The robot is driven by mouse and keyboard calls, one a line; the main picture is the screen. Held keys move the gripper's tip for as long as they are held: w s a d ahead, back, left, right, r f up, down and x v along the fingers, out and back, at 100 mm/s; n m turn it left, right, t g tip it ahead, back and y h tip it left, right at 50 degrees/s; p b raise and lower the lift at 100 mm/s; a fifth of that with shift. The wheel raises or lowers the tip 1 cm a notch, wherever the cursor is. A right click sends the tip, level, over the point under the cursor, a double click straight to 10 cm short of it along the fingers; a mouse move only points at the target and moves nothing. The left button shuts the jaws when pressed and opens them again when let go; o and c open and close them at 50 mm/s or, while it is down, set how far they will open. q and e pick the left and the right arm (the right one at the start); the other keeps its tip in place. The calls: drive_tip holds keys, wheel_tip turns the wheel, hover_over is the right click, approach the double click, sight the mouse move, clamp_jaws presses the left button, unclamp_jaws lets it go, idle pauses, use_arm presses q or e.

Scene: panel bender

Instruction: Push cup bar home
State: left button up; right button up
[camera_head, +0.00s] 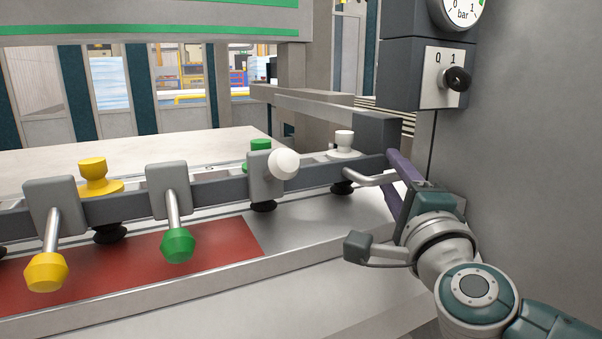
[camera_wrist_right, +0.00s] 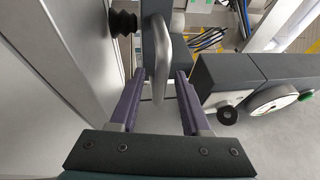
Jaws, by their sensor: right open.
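The cup bar (camera_head: 225,197) is a dark grey beam running across the head view, with black suction cups under it. A bent metal handle (camera_head: 370,180) sticks out near its right end. My right gripper (camera_head: 396,165), with purple fingers, is at this handle. In the right wrist view the handle (camera_wrist_right: 163,62) shows between the two open fingers (camera_wrist_right: 160,80), with a gap visible to each side. A black suction cup (camera_wrist_right: 124,23) shows at upper left there. Whether any finger touches the handle or bar cannot be told. My left gripper is out of view.
Levers with yellow (camera_head: 46,272), green (camera_head: 177,245) and white (camera_head: 283,164) knobs stick out from the bar. A red sheet (camera_head: 180,263) lies below it. A switch box (camera_head: 443,78) and gauge (camera_head: 457,12) stand above right, beside a grey wall (camera_head: 535,140).

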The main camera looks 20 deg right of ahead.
clamp_jaws()
idle(0.3)
idle(1.1)
